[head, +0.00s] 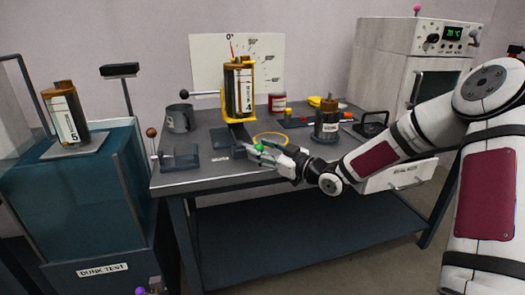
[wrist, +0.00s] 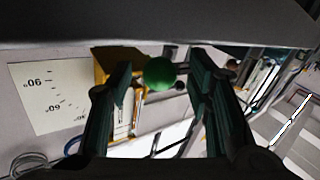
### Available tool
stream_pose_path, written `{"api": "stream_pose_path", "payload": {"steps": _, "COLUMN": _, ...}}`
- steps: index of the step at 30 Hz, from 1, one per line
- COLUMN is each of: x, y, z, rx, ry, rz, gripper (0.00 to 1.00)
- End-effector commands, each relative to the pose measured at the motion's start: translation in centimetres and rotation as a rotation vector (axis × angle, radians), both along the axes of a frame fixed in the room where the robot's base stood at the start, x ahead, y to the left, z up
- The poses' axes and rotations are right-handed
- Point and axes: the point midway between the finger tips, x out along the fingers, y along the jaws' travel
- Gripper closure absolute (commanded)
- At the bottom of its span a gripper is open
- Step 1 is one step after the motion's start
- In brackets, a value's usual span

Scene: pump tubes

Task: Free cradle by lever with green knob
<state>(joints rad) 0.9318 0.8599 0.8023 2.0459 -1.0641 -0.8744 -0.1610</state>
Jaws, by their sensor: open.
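The green knob (head: 258,147) of the lever sits at the table's front, below the yellow cradle (head: 222,104). The cradle holds an upright brown canister with a white label (head: 245,90) in front of a dial board (head: 208,62). My gripper (head: 267,151) is at the knob. In the wrist view the green knob (wrist: 160,73) shows between the two spread dark fingers of my gripper (wrist: 159,80), with gaps on both sides. The gripper is open. The lever's shaft is mostly hidden. The cradle (wrist: 104,66) and dial board (wrist: 50,95) show behind.
A grey mug (head: 180,118) and a small stand with a brown-knobbed lever (head: 151,132) are at the table's left. A dunk tank (head: 100,220) stands left.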

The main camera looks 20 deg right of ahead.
Motion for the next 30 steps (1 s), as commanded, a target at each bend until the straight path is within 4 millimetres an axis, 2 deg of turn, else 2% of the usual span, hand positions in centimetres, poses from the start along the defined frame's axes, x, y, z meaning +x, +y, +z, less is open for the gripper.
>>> {"api": "stream_pose_path", "payload": {"steps": 1, "x": 0.0, "y": 0.0, "z": 0.0, "rx": 0.0, "ry": 0.0, "rz": 0.0, "gripper": 0.59}}
{"api": "stream_pose_path", "payload": {"steps": 6, "x": 0.0, "y": 0.0, "z": 0.0, "rx": 0.0, "ry": 0.0, "rz": 0.0, "gripper": 0.97}}
{"api": "stream_pose_path", "payload": {"steps": 7, "x": 0.0, "y": 0.0, "z": 0.0, "rx": 0.0, "ry": 0.0, "rz": 0.0, "gripper": 1.0}}
{"api": "stream_pose_path", "payload": {"steps": 19, "x": -0.2, "y": 0.2, "z": -0.1, "rx": -0.001, "ry": 0.001, "rz": -0.027, "gripper": 1.0}}
{"api": "stream_pose_path", "payload": {"steps": 30, "x": -1.2, "y": 1.6, "z": -0.3, "rx": -0.005, "ry": 0.0, "rz": -0.207, "gripper": 1.0}}
